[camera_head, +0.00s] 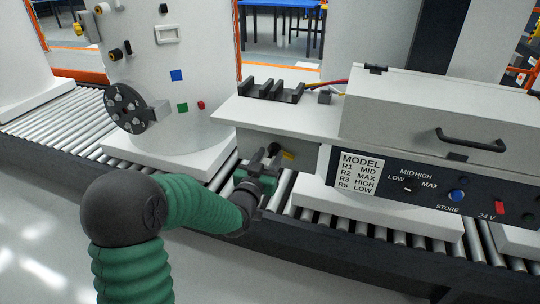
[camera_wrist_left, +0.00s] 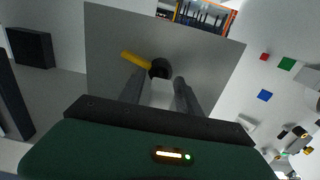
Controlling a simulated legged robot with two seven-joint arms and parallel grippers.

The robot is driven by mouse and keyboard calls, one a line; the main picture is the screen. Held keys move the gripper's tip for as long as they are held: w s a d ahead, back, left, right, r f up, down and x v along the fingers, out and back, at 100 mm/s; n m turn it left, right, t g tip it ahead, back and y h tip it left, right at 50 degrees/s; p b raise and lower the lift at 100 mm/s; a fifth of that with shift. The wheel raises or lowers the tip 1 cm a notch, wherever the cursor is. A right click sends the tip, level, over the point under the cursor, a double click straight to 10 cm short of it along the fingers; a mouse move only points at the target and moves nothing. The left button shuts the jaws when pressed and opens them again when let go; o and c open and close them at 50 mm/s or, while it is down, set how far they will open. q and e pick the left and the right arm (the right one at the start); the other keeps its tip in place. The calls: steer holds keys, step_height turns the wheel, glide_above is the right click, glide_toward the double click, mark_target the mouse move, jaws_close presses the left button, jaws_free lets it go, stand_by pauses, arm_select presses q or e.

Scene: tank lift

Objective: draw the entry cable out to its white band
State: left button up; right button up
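My left gripper (camera_head: 262,160) is at the front face of a grey cabinet panel (camera_head: 295,150), below its top plate. In the left wrist view, its two dark fingers (camera_wrist_left: 161,85) stand apart and point at a short dark round fitting or cable end (camera_wrist_left: 160,68) on the panel. That round part lies between and just beyond the fingertips; I cannot tell whether they touch it. A pale patch shows between the fingers, but I cannot make out a white band. My right gripper is not in view.
Black clips (camera_head: 270,90) and thin wires lie on the top plate. A white tank with a dark flange (camera_head: 130,108) stands left, on the roller conveyor (camera_head: 60,135).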

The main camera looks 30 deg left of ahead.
arm_select(q)
jaws_close()
stand_by(1.2)
